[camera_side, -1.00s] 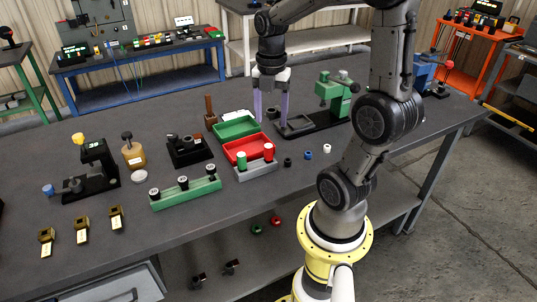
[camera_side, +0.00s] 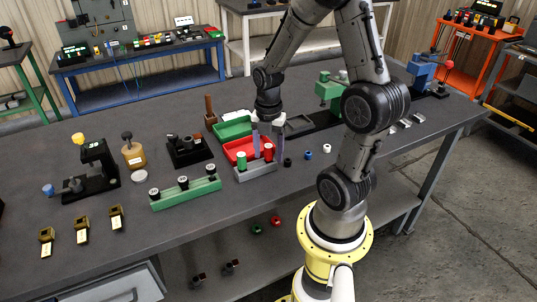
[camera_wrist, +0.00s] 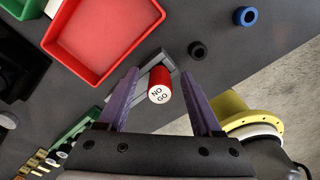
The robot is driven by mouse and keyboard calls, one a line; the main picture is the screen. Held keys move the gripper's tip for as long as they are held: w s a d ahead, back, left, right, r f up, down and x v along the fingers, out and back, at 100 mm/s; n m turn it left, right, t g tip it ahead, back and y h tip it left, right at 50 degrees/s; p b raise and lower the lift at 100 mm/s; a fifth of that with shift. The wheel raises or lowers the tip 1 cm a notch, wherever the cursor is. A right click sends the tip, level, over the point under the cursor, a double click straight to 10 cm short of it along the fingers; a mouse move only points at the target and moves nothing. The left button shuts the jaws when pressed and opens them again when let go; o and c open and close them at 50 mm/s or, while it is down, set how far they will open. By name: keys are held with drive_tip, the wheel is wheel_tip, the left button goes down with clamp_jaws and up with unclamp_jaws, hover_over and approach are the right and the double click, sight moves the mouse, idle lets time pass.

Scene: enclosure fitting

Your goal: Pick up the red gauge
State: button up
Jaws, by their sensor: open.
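The red gauge (camera_side: 268,152) is a short red cylinder standing in a grey holder (camera_side: 255,171) beside a green gauge (camera_side: 241,162). In the wrist view the red gauge (camera_wrist: 160,85) shows a white end face marked "NO GO". My gripper (camera_side: 268,151) is open, with purple fingers around and above the red gauge in the side view. In the wrist view the gripper (camera_wrist: 163,82) has one finger on each side of the red gauge, with gaps and no contact seen. The green gauge is not visible in the wrist view.
A red tray (camera_side: 240,148) and a green tray (camera_side: 233,128) stand just behind the holder. Black (camera_side: 287,162), blue (camera_side: 308,155) and white (camera_side: 327,148) small rings lie to the right.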

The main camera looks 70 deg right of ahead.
clamp_jaws()
idle(0.3)
drive_tip(key=shift+r, duration=0.1)
